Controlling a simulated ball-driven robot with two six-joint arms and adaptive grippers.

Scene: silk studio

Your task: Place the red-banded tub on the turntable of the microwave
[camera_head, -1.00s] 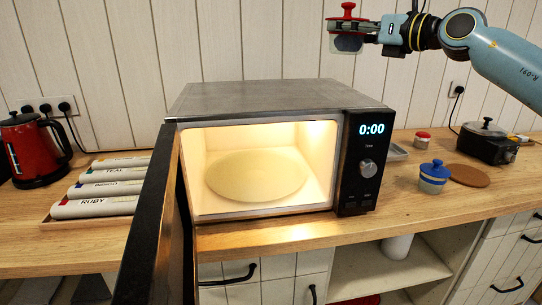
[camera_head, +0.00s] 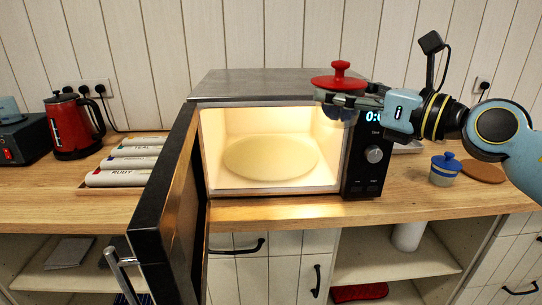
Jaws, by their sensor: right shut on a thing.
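The red-banded tub (camera_head: 339,80) has a red lid with a knob and a clear lower body. My right gripper (camera_head: 345,100) is shut on it, just below the lid, and holds it upright in front of the microwave's upper right corner. It overlaps part of the clock display in the picture. The microwave (camera_head: 270,85) stands on the counter with its door open to the left and its inside lit. The pale round turntable (camera_head: 270,158) inside is bare. My left gripper is not in view.
The open black door (camera_head: 165,215) juts forward on the left of the opening. A blue-lidded tub (camera_head: 445,172) and a brown round mat (camera_head: 483,172) are right of the microwave. Labelled rolls (camera_head: 118,178) and a red kettle (camera_head: 75,128) are left. The counter front is clear.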

